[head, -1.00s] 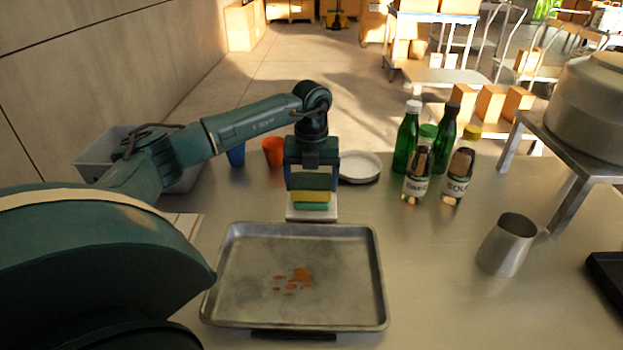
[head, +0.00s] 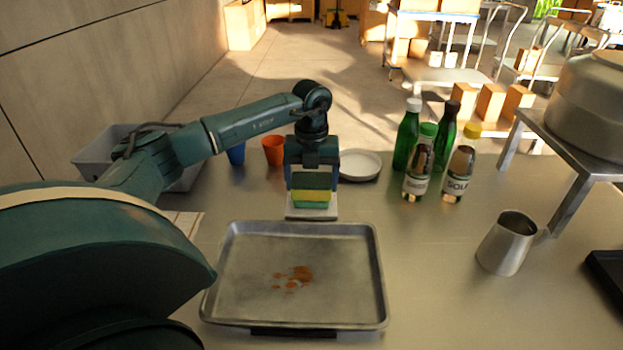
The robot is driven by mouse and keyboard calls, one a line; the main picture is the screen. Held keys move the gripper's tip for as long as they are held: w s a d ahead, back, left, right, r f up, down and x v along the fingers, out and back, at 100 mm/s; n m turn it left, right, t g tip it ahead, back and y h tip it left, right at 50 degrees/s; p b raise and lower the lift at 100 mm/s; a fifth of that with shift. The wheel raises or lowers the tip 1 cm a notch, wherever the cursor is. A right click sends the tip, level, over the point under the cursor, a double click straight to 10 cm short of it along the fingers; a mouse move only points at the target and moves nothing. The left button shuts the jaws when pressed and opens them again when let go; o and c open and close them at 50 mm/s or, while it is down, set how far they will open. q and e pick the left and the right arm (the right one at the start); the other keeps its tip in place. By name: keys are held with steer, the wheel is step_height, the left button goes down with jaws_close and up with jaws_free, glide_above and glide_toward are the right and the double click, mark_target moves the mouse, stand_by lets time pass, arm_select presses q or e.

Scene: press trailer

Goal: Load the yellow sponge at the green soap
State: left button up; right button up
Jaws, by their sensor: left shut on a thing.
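The yellow sponge (head: 311,195) is held in my left gripper (head: 311,178), which points straight down and is shut on it. A green layer shows just above the yellow one. Directly under the sponge is the green soap (head: 311,204) on a white dish (head: 325,214) behind the tray. The sponge appears to touch the soap's top, though the exact contact is too small to be sure of. The gripper hides the sponge's upper part. My right gripper is not in view.
A metal tray (head: 240,290) with a reddish-brown stain (head: 294,278) lies in front. Orange (head: 273,151) and blue (head: 236,154) cups, a white round dish (head: 360,164) and several bottles (head: 408,135) stand behind. A metal pitcher (head: 505,245) stands right.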

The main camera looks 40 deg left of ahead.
mark_target(311, 179)
arm_select(q)
steer(key=shift+f, duration=0.35)
steer(key=shift+f, duration=0.1)
stand_by(1.2)
step_height(311, 179, up, 7)
steer(key=p, duration=0.6)
stand_by(0.3)
stand_by(0.5)
